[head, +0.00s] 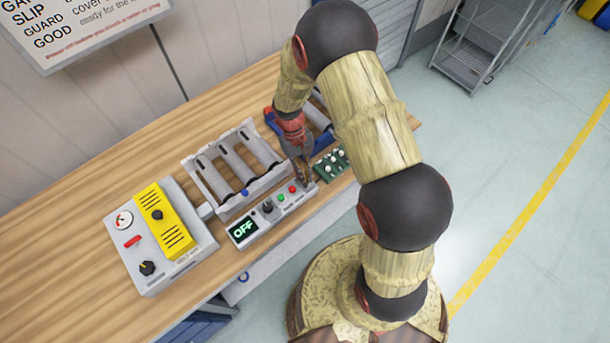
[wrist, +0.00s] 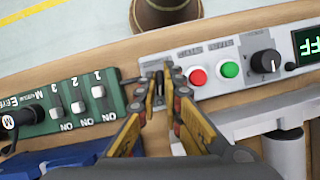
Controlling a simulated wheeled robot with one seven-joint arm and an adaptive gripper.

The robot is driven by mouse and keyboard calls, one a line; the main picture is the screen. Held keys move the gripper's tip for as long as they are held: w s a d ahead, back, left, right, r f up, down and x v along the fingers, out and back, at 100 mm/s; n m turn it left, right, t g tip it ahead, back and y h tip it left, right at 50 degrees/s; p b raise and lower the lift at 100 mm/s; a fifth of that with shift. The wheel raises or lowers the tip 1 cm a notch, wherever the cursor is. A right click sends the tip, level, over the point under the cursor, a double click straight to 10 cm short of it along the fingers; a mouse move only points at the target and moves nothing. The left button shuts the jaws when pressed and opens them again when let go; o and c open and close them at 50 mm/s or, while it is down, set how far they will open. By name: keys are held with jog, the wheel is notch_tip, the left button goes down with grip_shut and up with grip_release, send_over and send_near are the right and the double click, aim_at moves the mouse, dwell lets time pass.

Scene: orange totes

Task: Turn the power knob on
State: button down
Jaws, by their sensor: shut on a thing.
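A light grey control panel (head: 256,222) lies on the wooden bench, and it also shows in the wrist view (wrist: 210,93). Its display (head: 243,230) reads OFF. Beside the display are a black round knob (head: 267,206), a green button (wrist: 229,69) and a red button (wrist: 197,76). My gripper (wrist: 160,76) is at the panel's other end, past the red button. Its fingers are shut on a small dark knob (wrist: 159,83), mostly hidden between the fingertips. In the head view my gripper (head: 304,182) hides that knob. The black round knob stands apart from the fingers.
A green switch board (wrist: 78,103) is close beside my fingers. A grey rack (head: 215,165) stands behind the panel. A grey box with a yellow cover (head: 162,220) and a dial is at the left. A blue part (head: 271,118) lies behind my gripper. Bare bench (head: 75,235) shows far left.

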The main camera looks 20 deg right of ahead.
jog(key=m+y, duration=0.1)
jog(key=m, duration=0.2)
jog(key=m+y, duration=0.1)
jog(key=m, duration=0.2)
jog(key=shift+s+d, duration=0.1)
jog(key=shift+m+y+p, duration=0.3)
jog(key=shift+m, duration=0.1)
dwell(0.3)
jog(key=c, duration=2.1)
grip_release()
jog(key=shift+o, duration=0.9)
jog(key=v, duration=1.2)
jog(key=shift+s, duration=0.15)
